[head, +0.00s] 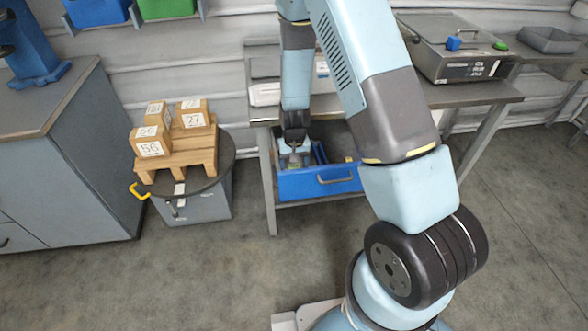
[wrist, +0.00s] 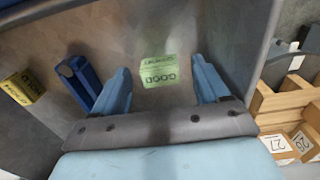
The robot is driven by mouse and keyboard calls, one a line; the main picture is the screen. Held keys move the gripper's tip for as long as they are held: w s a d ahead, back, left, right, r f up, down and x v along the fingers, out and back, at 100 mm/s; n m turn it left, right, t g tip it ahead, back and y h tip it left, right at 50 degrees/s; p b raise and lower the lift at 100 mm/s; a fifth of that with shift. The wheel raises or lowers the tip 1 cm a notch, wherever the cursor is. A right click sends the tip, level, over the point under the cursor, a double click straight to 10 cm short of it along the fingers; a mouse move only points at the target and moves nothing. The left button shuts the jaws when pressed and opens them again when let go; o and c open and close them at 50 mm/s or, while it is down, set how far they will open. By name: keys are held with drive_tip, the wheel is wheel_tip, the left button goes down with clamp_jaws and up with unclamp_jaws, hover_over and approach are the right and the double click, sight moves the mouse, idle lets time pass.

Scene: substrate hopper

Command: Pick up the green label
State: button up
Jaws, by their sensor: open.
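The green label (wrist: 158,71), a small pale green block printed "GOOD", lies on the grey floor of the blue drawer (head: 318,183). In the wrist view my gripper (wrist: 162,66) is open, with its two light blue fingers on either side of the label and visible gaps to both. Nothing is held. In the head view my gripper (head: 294,153) points down into the left part of the drawer. I cannot tell its exact height above the label.
A yellow label (wrist: 22,88) and a dark blue piece (wrist: 78,83) lie left of the fingers in the wrist view. The drawer sits under a workbench (head: 470,94). Boxes on a wooden pallet (head: 180,160) stand on a round drum top to the left.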

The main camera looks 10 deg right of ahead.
drive_tip(key=shift+c, duration=0.2)
drive_tip(key=c, duration=1.1)
drive_tip(key=shift+o, duration=0.2)
